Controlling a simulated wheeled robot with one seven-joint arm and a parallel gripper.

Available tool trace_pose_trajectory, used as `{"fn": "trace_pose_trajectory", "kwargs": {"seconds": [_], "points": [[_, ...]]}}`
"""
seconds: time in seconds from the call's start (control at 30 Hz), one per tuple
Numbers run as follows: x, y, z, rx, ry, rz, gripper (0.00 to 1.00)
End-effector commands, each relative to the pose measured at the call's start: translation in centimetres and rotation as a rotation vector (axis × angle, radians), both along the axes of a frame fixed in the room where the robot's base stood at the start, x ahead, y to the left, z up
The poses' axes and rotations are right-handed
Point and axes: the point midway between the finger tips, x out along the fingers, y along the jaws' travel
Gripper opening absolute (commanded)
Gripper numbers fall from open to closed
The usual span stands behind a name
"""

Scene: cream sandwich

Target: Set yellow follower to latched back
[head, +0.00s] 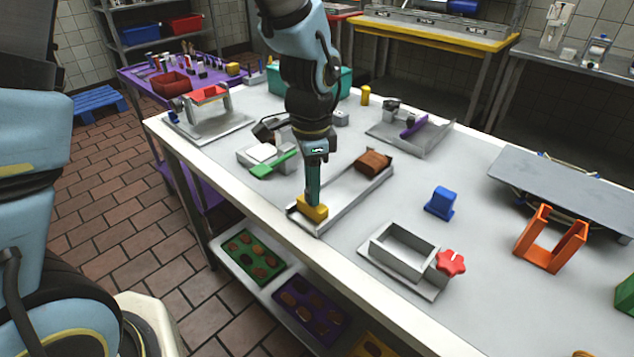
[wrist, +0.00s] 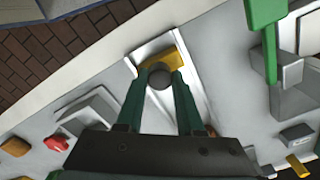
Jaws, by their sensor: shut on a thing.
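The yellow follower (head: 314,213) sits in a long grey metal channel (head: 345,203), at the end near the table's front edge. It also shows in the wrist view (wrist: 172,59). My gripper (head: 312,194) points down over the follower. In the wrist view its green fingers (wrist: 160,78) are shut on a dark round knob (wrist: 159,77) on the follower. A brown block (head: 374,160) lies at the channel's far end, apart from the follower. The fingers partly hide the follower, and I cannot tell whether it is latched.
A fixture with a green handle (head: 273,167) stands close to the left of the channel. A grey open frame (head: 400,251) with a red knob (head: 450,263) stands to the right. A blue block (head: 440,203) stands farther right. Bare table lies between channel and frame.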

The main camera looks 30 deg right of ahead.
Motion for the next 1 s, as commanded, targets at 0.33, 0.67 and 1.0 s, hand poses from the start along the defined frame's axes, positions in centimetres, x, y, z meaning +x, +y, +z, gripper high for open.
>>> {"fn": "trace_pose_trajectory", "kwargs": {"seconds": [0.33,0.67,1.0], "points": [[-0.2,0.5,-0.1,0.014,0.006,0.002,0.38],[-0.1,0.3,-0.1,0.008,0.004,0.001,0.67],[0.0,0.1,1.3,0.001,0.001,0.002,0.67]]}}
